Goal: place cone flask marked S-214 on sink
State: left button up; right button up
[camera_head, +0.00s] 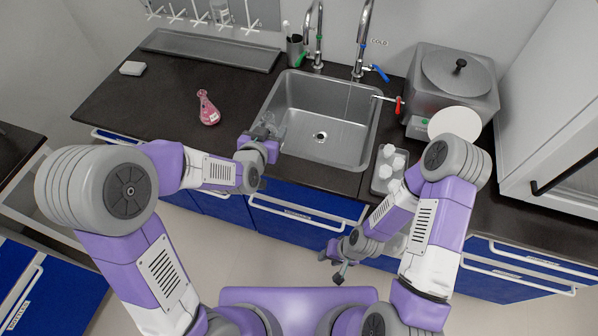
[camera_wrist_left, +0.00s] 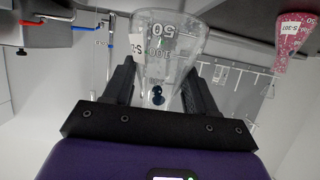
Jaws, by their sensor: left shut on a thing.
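A clear cone flask (camera_wrist_left: 172,38) with a white label reading "S-2", the rest hidden, is between the fingers of my left gripper (camera_wrist_left: 158,80), which is shut on it. In the head view this flask (camera_head: 268,121) is small and partly hidden by my left gripper (camera_head: 264,131), at the front left edge of the metal sink (camera_head: 340,100). Whether it touches the rim or counter I cannot tell. The sink basin is empty, with a drain in its floor. My right gripper (camera_head: 333,265) is empty, its fingers apart, low in front of the blue drawers.
A pink flask (camera_head: 207,109) stands on the dark counter left of the sink; its label shows in the left wrist view (camera_wrist_left: 293,30). Taps (camera_head: 362,45) stand behind the sink. A tray of white bottles (camera_head: 388,170) and a metal bath (camera_head: 452,85) are on the right.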

pick_arm(q)
jog(key=shift+d+f+m+h+b, duration=0.15)
jog(key=shift+d+h+b, duration=0.1)
jog(key=shift+d, duration=0.2)
jog(key=shift+d+f+m+h+b, duration=0.15)
jog(key=shift+d+b, duration=0.1)
jog(key=shift+d, duration=0.2)
notch_tip(320, 180, down, 4)
jog(key=shift+f+b, duration=0.15)
jog(key=shift+b, duration=0.45)
notch_tip(320, 180, down, 4)
jog(key=shift+f+b, duration=0.15)
jog(key=shift+b, duration=0.5)
jog(key=o, duration=1.2)
jog(key=shift+c, duration=0.2)
